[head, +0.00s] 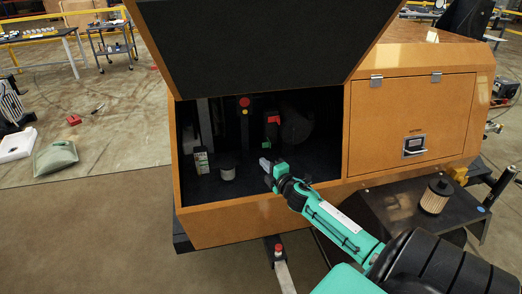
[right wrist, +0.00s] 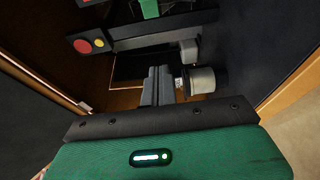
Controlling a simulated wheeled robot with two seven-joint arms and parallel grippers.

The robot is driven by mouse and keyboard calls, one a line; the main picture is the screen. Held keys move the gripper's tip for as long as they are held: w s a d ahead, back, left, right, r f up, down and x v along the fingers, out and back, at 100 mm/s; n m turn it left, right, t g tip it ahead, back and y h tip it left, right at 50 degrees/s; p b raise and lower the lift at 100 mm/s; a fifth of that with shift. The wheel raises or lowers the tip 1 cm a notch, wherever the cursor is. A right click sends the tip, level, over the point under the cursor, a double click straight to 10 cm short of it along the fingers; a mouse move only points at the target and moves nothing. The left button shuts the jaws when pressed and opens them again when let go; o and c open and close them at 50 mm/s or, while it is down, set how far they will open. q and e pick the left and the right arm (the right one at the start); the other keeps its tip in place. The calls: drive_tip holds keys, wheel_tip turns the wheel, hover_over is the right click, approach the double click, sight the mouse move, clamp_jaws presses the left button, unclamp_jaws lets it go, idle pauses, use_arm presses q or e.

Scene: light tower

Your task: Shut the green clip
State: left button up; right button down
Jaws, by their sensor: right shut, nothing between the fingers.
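The green clip (head: 273,132) is a small green part below a red piece inside the open compartment of the orange housing. Whether it is open or shut is too small to tell. A green part, likely the same clip, shows at the top edge of the right wrist view (right wrist: 149,8), partly cut off. My right gripper (head: 265,163) is in the compartment's opening, below and in front of the clip and apart from it. Its fingers (right wrist: 158,85) are together with nothing between them. My left gripper is not in view.
A raised dark lid (head: 265,45) hangs over the compartment. Inside are a red and yellow button post (head: 244,105), a pale cylinder (head: 228,172) and a small white box (head: 201,162). A latched side door (head: 410,120) is right. A filter (head: 436,195) stands on a dark shelf.

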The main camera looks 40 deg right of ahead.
sight(265, 143)
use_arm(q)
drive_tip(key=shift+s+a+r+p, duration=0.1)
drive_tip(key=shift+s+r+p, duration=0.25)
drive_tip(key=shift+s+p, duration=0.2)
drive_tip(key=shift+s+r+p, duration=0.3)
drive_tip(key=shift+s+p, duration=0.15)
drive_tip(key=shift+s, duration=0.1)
use_arm(e)
drive_tip(key=w+d, duration=0.5)
drive_tip(key=w, duration=0.2)
drive_tip(key=shift+w, duration=0.2)
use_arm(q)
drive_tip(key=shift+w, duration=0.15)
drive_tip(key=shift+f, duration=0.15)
use_arm(e)
drive_tip(key=shift+s+n+y, duration=0.1)
drive_tip(key=shift+n+y, duration=0.2)
drive_tip(key=shift+y, duration=0.2)
use_arm(q)
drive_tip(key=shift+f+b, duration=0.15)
drive_tip(key=shift+b, duration=0.15)
use_arm(e)
drive_tip(key=shift+s+d+n+y, duration=0.15)
drive_tip(key=shift+n+y, duration=0.25)
drive_tip(key=shift+y, duration=0.2)
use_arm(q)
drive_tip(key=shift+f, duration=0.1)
use_arm(e)
drive_tip(key=shift+y, duration=0.3)
